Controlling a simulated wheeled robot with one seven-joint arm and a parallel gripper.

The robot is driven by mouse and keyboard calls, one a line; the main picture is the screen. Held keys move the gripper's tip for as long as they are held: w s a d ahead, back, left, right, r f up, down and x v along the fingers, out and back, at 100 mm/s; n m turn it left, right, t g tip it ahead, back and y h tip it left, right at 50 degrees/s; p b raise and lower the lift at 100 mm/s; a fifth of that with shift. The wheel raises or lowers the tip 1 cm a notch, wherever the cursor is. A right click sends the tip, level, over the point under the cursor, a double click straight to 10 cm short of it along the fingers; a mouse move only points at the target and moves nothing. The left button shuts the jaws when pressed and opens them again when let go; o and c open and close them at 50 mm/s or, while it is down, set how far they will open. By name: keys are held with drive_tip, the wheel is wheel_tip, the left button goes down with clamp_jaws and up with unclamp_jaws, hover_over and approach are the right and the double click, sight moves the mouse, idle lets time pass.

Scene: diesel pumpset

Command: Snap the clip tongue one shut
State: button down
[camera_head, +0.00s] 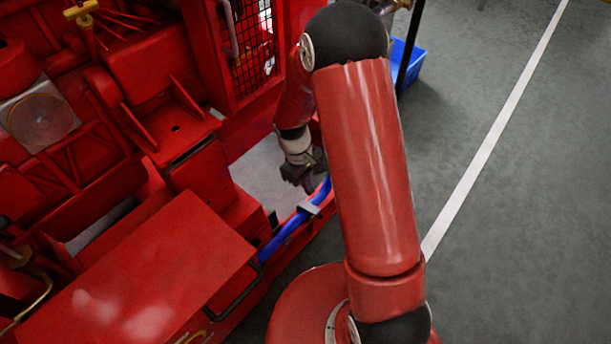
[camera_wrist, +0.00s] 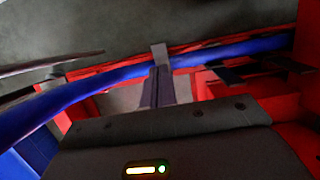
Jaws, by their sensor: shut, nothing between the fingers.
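A blue hose (camera_head: 283,237) runs along the red pumpset's lower edge, with a grey clip piece (camera_head: 309,208) across it. In the wrist view the hose (camera_wrist: 100,84) crosses the picture, and a light grey clip tongue (camera_wrist: 160,55) stands over it near the middle. A dark flat tab (camera_wrist: 229,75) sticks out below the hose to the right; I cannot tell which clip it belongs to. My gripper (camera_wrist: 157,80) is shut and empty, its fingertips right at the grey tongue; I cannot tell if they touch.
The red pumpset (camera_head: 150,265) fills the left, with a black handle (camera_head: 240,292) near the hose. A mesh guard (camera_head: 252,45) rises behind my gripper. A blue crate (camera_head: 409,62) stands at the back. The grey floor on the right is clear.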

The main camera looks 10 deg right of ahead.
sight(318, 212)
drive_tip(key=b+x, duration=0.1)
drive_tip(key=x, duration=0.6)
drive_tip(key=shift+s+d+f, duration=0.1)
drive_tip(key=shift+f, duration=0.3)
drive_tip(key=shift+s+d+f+t+y+b, duration=0.2)
drive_tip(key=shift+s+f+t+y+b, duration=0.1)
drive_tip(key=shift+f+t+b, duration=0.25)
drive_tip(key=shift+s+d+f+b, duration=0.2)
drive_tip(key=shift+f+b, duration=0.25)
drive_tip(key=shift+b, duration=0.1)
drive_tip(key=shift+r, duration=0.1)
drive_tip(key=shift+r+p, duration=0.85)
drive_tip(key=shift+r, duration=0.1)
wheel_tip(318, 212, up, 14)
drive_tip(key=p, duration=0.4)
drive_tip(key=shift+f, duration=0.25)
